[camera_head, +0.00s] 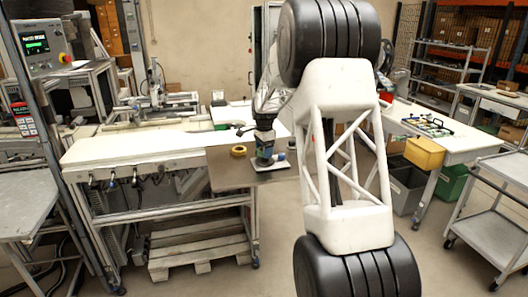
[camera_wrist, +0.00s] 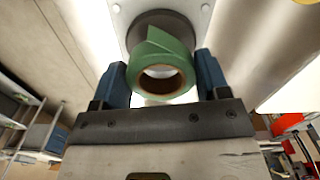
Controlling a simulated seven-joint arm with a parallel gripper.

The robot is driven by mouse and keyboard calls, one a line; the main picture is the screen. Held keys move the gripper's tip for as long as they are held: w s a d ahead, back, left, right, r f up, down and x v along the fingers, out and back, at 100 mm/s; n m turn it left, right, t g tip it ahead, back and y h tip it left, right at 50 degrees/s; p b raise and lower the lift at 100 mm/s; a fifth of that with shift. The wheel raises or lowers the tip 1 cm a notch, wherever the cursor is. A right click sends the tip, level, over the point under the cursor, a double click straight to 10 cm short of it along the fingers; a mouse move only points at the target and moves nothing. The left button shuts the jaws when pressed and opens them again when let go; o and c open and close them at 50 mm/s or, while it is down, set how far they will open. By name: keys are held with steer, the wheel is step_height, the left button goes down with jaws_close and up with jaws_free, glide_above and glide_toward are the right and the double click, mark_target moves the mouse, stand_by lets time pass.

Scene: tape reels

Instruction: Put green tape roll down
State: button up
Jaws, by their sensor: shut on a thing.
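The green tape roll (camera_wrist: 160,47), with a brown core, sits between the two blue fingers of my gripper (camera_wrist: 162,60) in the wrist view. My gripper is shut on it. Beyond the roll is a round grey disc on a white plate with screws; I cannot tell whether the roll touches it. In the head view my gripper (camera_head: 264,148) is low over a small white plate (camera_head: 272,168) near the right end of the workbench (camera_head: 225,178). The roll is too small to make out clearly there.
My white arm link blocks the middle right of the head view. A second table (camera_head: 440,145) with a yellow bin (camera_head: 424,153) stands at right.

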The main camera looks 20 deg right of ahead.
steer(key=shift+f, duration=0.3)
steer(key=shift+f, duration=0.55)
steer(key=o, duration=0.9)
steer(key=shift+r, duration=0.1)
step_height(320, 180, up, 13)
stand_by(0.5)
stand_by(0.6)
